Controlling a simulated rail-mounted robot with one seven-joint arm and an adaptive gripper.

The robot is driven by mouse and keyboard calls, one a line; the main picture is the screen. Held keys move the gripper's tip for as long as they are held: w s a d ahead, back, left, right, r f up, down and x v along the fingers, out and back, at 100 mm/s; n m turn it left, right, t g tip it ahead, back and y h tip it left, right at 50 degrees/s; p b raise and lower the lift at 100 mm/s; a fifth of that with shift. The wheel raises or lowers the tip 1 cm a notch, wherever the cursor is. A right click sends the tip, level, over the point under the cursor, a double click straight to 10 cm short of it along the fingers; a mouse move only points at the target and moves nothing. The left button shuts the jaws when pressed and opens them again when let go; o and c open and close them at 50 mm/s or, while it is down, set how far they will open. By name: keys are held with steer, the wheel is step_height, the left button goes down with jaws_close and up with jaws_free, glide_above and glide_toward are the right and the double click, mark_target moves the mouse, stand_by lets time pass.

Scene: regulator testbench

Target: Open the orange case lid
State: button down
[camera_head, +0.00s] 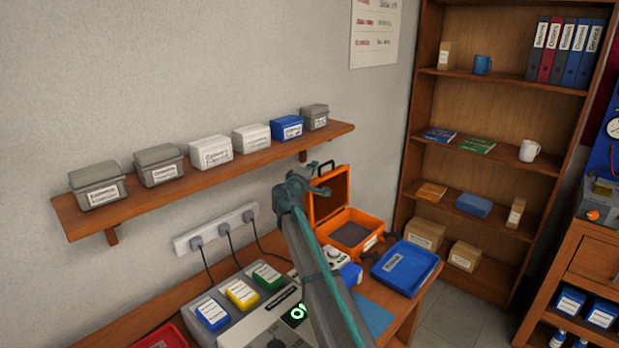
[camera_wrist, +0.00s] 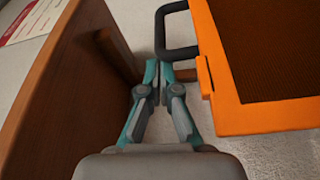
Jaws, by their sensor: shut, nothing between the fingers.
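The orange case (camera_head: 360,254) stands at the back of the bench, and dark lining shows inside its base. Its lid (camera_head: 342,190) stands raised, roughly upright, with a black handle at its top edge. In the wrist view, the lid (camera_wrist: 215,98) fills the right side and its black handle (camera_wrist: 163,32) sticks out to the left. My gripper (camera_head: 318,187) is in front of the lid's left part in the head view. In the wrist view, my gripper (camera_wrist: 160,76) is shut and empty beside the handle's lower end. I cannot tell whether it touches the handle.
The wooden wall shelf (camera_head: 235,165) with several boxes runs close on the left; its edge (camera_wrist: 60,85) fills the wrist view's left. A blue tray (camera_head: 405,268) lies right of the case. A power strip (camera_head: 215,228) is on the wall.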

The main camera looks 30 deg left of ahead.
steer(key=shift+s+d+f+m+b, duration=0.15)
steer(key=shift+d+b, duration=0.15)
steer(key=shift+b, duration=0.2)
steer(key=shift+s+d+f+m+b, duration=0.15)
steer(key=shift+d+b, duration=0.15)
steer(key=shift+b, duration=0.15)
steer(key=shift+d+r+b, duration=0.3)
steer(key=shift+r+b, duration=0.1)
steer(key=shift+r, duration=0.05)
steer(key=shift+w+a, duration=0.1)
